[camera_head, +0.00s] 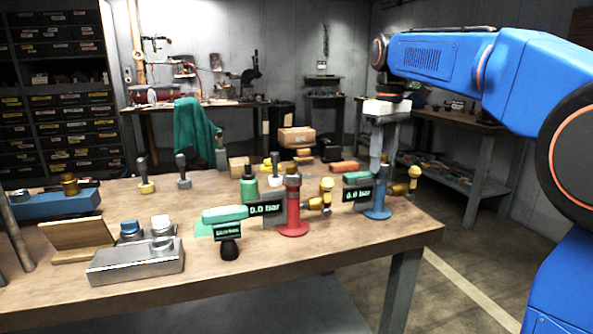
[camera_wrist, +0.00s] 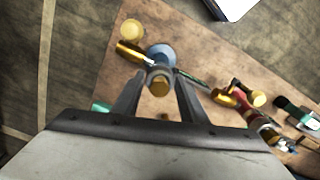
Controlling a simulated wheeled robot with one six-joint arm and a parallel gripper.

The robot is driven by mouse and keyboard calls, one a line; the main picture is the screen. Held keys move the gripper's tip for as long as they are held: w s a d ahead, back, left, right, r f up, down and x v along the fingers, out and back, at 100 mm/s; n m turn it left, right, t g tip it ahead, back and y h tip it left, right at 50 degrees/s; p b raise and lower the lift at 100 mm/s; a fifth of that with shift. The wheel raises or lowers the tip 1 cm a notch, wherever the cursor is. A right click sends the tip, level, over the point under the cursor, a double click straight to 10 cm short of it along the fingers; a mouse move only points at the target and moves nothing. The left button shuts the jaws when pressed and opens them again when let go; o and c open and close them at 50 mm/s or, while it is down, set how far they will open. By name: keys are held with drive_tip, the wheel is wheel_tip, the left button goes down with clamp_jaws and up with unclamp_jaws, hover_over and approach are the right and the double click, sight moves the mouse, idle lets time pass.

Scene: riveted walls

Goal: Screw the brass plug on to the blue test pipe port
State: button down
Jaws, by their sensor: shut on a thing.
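The blue test pipe (camera_head: 377,203) stands upright on a round foot near the right end of the bench. My gripper (camera_head: 384,166) points down right over its top. In the wrist view my gripper (camera_wrist: 160,80) is shut on the brass plug (camera_wrist: 158,77), whose hex end shows between the fingertips. The blue foot (camera_wrist: 160,55) shows just beyond the plug. The plug is at the pipe's top, but I cannot tell whether its thread is engaged. A brass valve fitting (camera_head: 399,189) is on the pipe's right side; a display beside it (camera_head: 357,194) reads 0.0 bar.
The red test pipe (camera_head: 292,205) stands to the left, with its own brass side fitting (camera_head: 320,201) and 0.0 bar display (camera_head: 264,208). The bench's right front corner (camera_head: 425,228) is clear.

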drive_tip(key=c, duration=1)
unclamp_jaws()
drive_tip(key=shift+r, duration=0.15)
drive_tip(key=shift+r, duration=1.05)
drive_tip(key=n, duration=0.5)
drive_tip(key=shift+n, duration=0.4)
drive_tip(key=n, duration=0.6)
drive_tip(key=shift+n, duration=0.3)
